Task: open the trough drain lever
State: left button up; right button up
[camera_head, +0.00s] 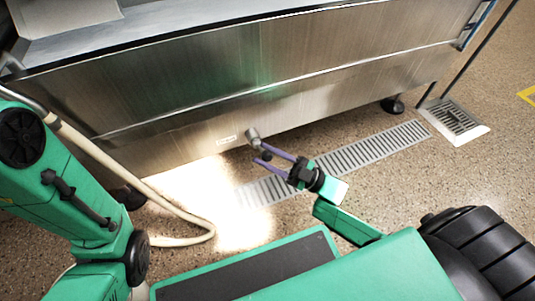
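The steel trough (190,95) fills the upper part of the head view. A short grey drain outlet (252,134) sticks out below its lower front edge, beside a small white label. A small dark piece (266,155), perhaps the drain lever's end, shows just under the outlet. My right gripper (259,153) is open, its two purple fingers pointing left at the outlet. The dark piece appears between the fingers; I cannot tell whether they touch it. The upper finger partly overlaps the outlet area. My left arm is at the left edge, and its gripper is out of view.
A slotted floor drain (370,150) runs under the gripper to a square grate (455,120) at right. A beige hose (175,240) loops on the floor at left. The trough stands on dark feet (393,105).

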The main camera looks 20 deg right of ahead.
jog(key=shift+o, duration=0.6)
jog(key=shift+a+f, duration=0.15)
jog(key=shift+f, duration=0.15)
jog(key=shift+r, duration=0.1)
jog(key=v, duration=1.4)
jog(key=shift+s+d+p, duration=0.15)
jog(key=shift+d+p, duration=0.1)
jog(key=shift+p, duration=0.05)
